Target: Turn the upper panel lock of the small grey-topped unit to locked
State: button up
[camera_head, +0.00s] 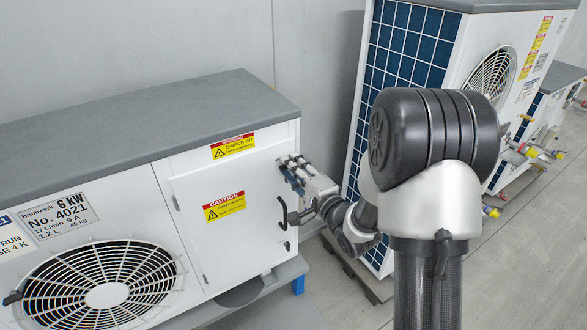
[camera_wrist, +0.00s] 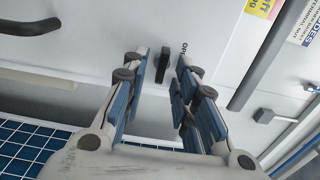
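The small grey-topped unit (camera_head: 225,205) stands at the left in the head view, with its white side panel facing me. In the wrist view, the upper panel lock is a small dark upright tab (camera_wrist: 163,65) on the white panel. A partly covered label starting "OP" is beside it. My gripper (camera_wrist: 161,80) is open, its blue-padded fingers on either side of the lock, with gaps visible. In the head view, my gripper (camera_head: 291,172) is at the panel's upper right and hides the lock. I cannot tell how deep the fingertips reach around it.
A black panel handle (camera_head: 282,213) sits just below my gripper; a dark bar (camera_wrist: 30,27) shows at the wrist view's upper left. A larger unit with a blue grille (camera_head: 405,45) stands close at the right. Grey floor (camera_head: 535,260) is open at the lower right.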

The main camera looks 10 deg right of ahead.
jog(key=v, duration=0.7)
jog(key=shift+s, duration=0.25)
jog(key=shift+r, duration=0.1)
jog(key=s+d+r+n+g+h, duration=0.3)
jog(key=s+r+n+g+h, duration=0.2)
jog(key=s+n+g+h, duration=0.3)
jog(key=s+a+n+g+y, duration=0.1)
jog(key=s+a+n+g, duration=0.1)
jog(key=s, duration=0.9)
jog(key=s+a+n+g+y, duration=0.1)
jog(key=s+a+n, duration=0.3)
jog(key=s, duration=0.6)
jog(key=shift+s+n+g, duration=0.3)
jog(key=shift+s+g, duration=0.1)
jog(key=shift+g, duration=0.4)
